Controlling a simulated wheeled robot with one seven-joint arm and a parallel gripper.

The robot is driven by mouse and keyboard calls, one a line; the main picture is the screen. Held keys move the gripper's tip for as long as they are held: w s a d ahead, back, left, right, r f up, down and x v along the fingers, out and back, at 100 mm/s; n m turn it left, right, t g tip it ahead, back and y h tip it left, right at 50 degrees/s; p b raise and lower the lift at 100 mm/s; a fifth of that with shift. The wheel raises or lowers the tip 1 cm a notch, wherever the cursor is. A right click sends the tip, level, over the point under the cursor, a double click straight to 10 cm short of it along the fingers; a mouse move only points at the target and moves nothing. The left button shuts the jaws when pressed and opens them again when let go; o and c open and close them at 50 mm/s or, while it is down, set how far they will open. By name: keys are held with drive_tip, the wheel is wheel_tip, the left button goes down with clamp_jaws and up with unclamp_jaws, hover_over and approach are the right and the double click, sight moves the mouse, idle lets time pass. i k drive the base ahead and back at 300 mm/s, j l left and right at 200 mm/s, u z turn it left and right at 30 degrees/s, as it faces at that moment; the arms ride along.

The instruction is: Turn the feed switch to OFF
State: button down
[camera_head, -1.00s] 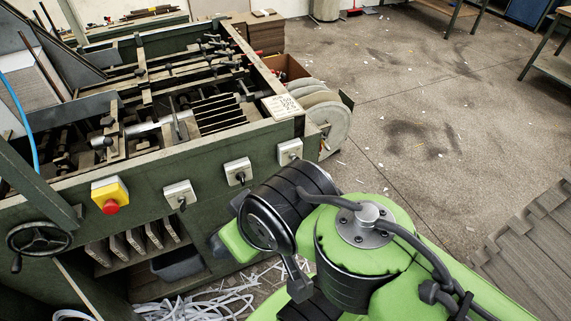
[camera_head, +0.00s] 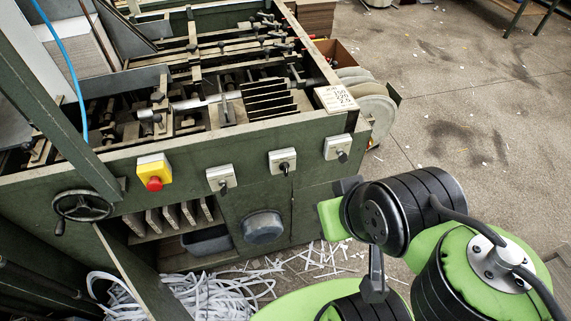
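The green feeder machine (camera_head: 270,225) fills the left and middle of the head view. Its front panel carries three grey switch boxes with dark knobs: a left one (camera_head: 221,178), a middle one (camera_head: 283,161) and a right one (camera_head: 338,147). Their labels are too small to read, so I cannot tell which is the feed switch or how its knob is set. A yellow box with a red button (camera_head: 154,178) sits left of them. My green and black arm is at the lower right, apart from the switches. My gripper's fingertips cannot be made out.
A black handwheel (camera_head: 82,206) is at the panel's left. White paper strips (camera_head: 215,297) litter the floor below. The floor to the right (camera_head: 460,110) is mostly clear.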

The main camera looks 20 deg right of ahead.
sight(284, 167)
drive_tip(key=k+j+u, duration=0.15)
drive_tip(key=j+u, duration=0.55)
drive_tip(key=k+j+u, duration=0.1)
drive_tip(key=j+u, duration=0.2)
drive_tip(key=j, duration=0.1)
